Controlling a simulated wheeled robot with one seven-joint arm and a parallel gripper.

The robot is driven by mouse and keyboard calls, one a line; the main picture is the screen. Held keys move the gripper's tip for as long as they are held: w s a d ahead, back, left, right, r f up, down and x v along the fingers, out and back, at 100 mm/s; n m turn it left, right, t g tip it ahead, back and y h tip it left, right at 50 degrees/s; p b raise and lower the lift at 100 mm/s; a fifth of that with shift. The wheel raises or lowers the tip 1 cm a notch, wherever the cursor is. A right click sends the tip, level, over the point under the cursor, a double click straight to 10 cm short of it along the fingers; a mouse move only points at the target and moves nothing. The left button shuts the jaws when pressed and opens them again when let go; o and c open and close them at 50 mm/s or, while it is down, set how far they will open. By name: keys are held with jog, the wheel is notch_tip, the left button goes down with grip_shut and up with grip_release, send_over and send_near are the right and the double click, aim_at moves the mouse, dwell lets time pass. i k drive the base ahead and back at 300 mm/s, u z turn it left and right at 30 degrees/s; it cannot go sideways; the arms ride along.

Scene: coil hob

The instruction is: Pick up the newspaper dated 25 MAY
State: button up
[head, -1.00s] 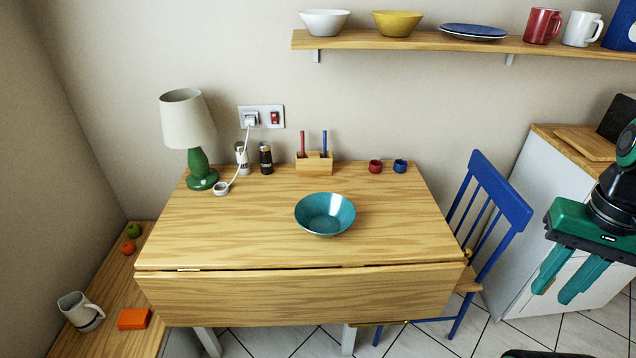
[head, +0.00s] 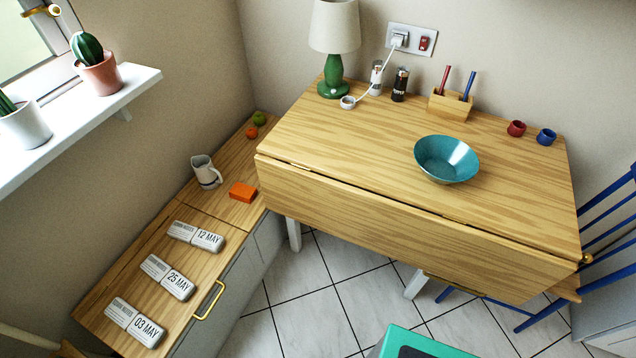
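Three folded newspapers lie in a row on the low wooden bench top at the lower left of the head view. The newspaper dated 25 MAY (head: 167,277) is the middle one. The newspaper dated 12 MAY (head: 195,235) lies beyond it, nearer the jug. The newspaper dated 03 MAY (head: 134,322) lies nearest to me. The three are apart, with bare wood between them. My gripper's fingers are outside the view. Only a green and black part of my own body shows at the bottom edge.
The bench (head: 205,267) has a brass handle (head: 210,300) on its front. A jug (head: 206,172), an orange block (head: 243,191) and fruit stand farther along it. A drop-leaf table (head: 350,130) with a teal bowl (head: 447,159) stands right. A windowsill (head: 85,120) with potted plants juts out above left.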

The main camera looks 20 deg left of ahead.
aim_at(182, 288)
jog(key=u, duration=2.35)
